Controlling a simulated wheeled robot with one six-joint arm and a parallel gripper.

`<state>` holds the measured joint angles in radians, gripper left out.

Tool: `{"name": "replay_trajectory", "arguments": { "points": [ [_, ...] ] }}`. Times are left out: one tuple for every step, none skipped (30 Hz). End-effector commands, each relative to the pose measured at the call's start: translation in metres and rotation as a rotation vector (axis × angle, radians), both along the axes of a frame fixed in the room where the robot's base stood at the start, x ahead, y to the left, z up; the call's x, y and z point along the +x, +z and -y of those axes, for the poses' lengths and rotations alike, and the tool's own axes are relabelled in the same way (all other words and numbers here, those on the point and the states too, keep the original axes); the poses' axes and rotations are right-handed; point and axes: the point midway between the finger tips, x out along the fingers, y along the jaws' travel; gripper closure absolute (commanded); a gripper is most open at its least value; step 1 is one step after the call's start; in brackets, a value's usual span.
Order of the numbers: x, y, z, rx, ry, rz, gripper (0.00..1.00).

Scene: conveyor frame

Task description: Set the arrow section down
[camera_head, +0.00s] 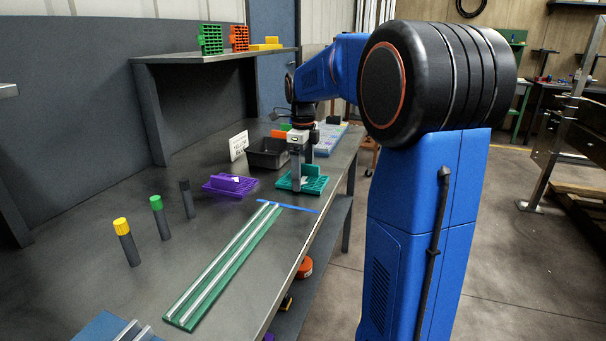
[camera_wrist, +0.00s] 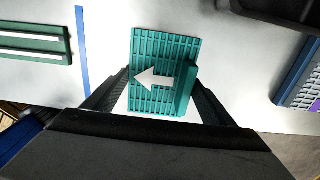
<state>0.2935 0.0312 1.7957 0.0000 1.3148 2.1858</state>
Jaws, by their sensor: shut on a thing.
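The arrow section is a teal ribbed plate with a raised block along one side and a white arrow. In the head view the arrow section (camera_head: 314,186) is at the table's right edge, beyond the blue line. My gripper (camera_head: 300,182) points down over it and is shut on it. In the wrist view the arrow section (camera_wrist: 146,53) lies between my two fingers, its arrow pointing left toward the blue line (camera_wrist: 82,50). Its underside is hidden, so I cannot tell whether it touches the table.
A green base with two pale rails (camera_head: 222,270) runs toward the blue line. A purple ribbed piece (camera_head: 222,187) lies left of my gripper. A black bin (camera_head: 262,160) stands behind. Three capped posts, yellow (camera_head: 121,228), green (camera_head: 157,204) and dark (camera_head: 185,186), stand at left.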

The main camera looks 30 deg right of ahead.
Motion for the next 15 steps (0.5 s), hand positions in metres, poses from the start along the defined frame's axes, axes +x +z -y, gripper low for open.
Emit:
{"name": "replay_trajectory", "arguments": {
  "points": [
    [0.0,-0.0003,0.0,0.0,0.0,0.001,0.48],
    [0.0001,-0.0001,-0.0001,0.0,0.0,0.001,0.48],
    [0.0001,0.0001,0.0001,0.0,0.0,0.001,0.48],
    [0.0001,0.0001,0.0001,0.0,0.0,0.001,0.48],
    [0.0,0.0001,0.0,0.0,0.0,0.001,0.48],
    [0.0,0.0001,0.0,-0.001,0.0,0.001,0.48],
    [0.0,-0.0002,0.0,-0.001,0.0,0.001,0.48],
    [0.0,-0.0008,0.0,0.0,0.0,0.0,0.48],
    [-0.0001,-0.0018,0.0,0.0,0.0,0.0,0.48],
    [-0.0001,-0.0026,0.0,0.0,0.0,0.0,0.48],
    [-0.0002,-0.0027,-0.0001,0.0,0.0,0.0,0.18],
    [-0.0001,-0.0025,0.0,0.0,0.0,0.0,0.08],
    [-0.0001,-0.0024,0.0,0.0,0.0,0.0,0.04],
    [-0.0001,-0.0024,0.0,0.0,0.0,0.0,0.04],
    [-0.0001,-0.0024,0.0,0.0,0.0,0.0,0.04]
  ]
}}
